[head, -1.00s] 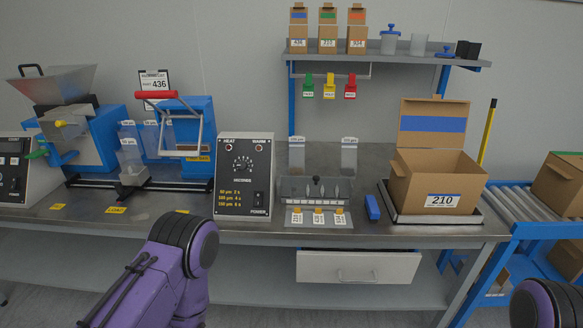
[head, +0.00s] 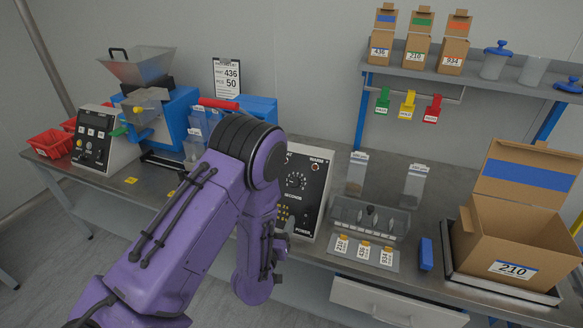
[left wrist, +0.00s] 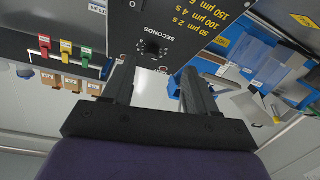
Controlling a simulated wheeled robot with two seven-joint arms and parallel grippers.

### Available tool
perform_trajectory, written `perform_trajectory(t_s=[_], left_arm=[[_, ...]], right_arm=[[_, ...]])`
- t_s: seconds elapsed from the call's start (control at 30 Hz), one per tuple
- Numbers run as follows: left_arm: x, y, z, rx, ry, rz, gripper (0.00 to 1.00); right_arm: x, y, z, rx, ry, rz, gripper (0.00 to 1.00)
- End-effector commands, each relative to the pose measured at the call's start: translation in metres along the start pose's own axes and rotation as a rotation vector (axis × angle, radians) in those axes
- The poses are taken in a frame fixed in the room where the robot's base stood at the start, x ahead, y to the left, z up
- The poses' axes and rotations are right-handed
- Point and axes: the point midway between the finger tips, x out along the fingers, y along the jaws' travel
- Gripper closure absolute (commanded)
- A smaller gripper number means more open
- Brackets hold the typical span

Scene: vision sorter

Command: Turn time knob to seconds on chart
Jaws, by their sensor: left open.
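The black control panel (head: 312,173) of the sealer stands on the bench, partly hidden by my left arm. Its round time knob (head: 296,181), marked SECONDS, shows in the head view and upside down in the left wrist view (left wrist: 151,46). The pointer's setting is too small to read. The yellow chart (left wrist: 212,22) on the panel pairs film thickness with seconds, including 50 µm 2 s and 100 µm 4 s. My left gripper (left wrist: 158,68) is open and empty, its fingers pointing at the panel near the knob, apparently apart from it. My right gripper is out of view.
A blue sealer (head: 258,107) with a red handle stands left of the panel. A grey rack (head: 367,217) with several tagged slots sits right of it. Further right are a blue scanner-like block (head: 426,254) and an open carton (head: 512,235). A clipboard (head: 227,75) hangs on the wall.

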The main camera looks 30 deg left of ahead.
Motion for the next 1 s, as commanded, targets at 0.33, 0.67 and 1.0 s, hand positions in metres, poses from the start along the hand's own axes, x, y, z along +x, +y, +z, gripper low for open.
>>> perform_trajectory(t_s=[0.33,0.67,1.0], left_arm=[[0.056,0.006,-0.042,-0.015,0.1,0.013,0.42],[0.11,0.007,-0.044,-0.013,0.096,0.013,0.42],[0.114,0.007,-0.043,-0.012,0.094,0.014,0.55]], right_arm=[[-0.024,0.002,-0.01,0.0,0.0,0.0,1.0],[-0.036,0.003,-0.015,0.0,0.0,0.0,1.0],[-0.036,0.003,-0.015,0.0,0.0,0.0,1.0]])
